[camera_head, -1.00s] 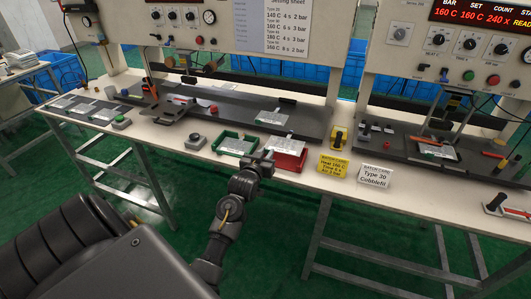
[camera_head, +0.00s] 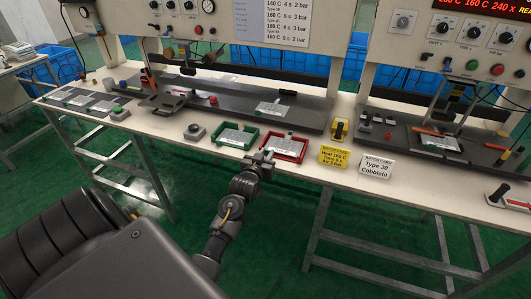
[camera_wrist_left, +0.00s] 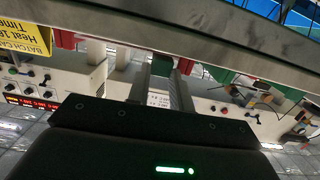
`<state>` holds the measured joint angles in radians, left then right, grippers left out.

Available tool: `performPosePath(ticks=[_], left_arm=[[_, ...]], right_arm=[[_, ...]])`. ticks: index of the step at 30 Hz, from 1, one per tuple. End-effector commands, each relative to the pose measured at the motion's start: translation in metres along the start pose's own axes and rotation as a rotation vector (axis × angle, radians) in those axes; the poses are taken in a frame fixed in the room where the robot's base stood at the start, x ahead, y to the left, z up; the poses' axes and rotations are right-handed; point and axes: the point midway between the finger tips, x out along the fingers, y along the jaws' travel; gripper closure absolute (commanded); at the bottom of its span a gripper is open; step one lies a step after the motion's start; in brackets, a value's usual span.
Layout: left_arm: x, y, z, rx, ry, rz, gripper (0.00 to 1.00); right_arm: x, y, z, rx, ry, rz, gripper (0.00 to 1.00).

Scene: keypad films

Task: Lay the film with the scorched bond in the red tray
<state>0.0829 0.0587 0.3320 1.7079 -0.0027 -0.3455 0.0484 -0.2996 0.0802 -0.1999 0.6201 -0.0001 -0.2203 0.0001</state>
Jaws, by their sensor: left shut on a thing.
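The red tray (camera_head: 304,153) stands near the front edge of the bench, right of the green tray (camera_head: 218,143). A pale film (camera_head: 284,147) shows within the red tray's walls, low and roughly flat. My left gripper (camera_head: 264,158) is at the red tray's front left corner, shut on this film's near edge. The fingers also show in the left wrist view (camera_wrist_left: 166,88), but the film cannot be made out there. Another film (camera_head: 237,138) lies in the green tray. Any scorched bond is too small to tell. My right gripper is not in view.
Several films (camera_head: 81,100) lie on the dark board at left, and one (camera_head: 273,108) lies on the press bed. A grey button box (camera_head: 195,131) is left of the green tray.

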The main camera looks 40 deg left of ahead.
Motion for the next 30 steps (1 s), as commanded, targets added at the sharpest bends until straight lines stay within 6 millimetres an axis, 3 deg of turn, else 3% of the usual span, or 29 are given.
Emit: performPosePath(ticks=[30], left_arm=[[0.0010, -0.0001, 0.0122, 0.000, -0.004, 0.000, 1.00]], right_arm=[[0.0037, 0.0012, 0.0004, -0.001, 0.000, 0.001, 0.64]])
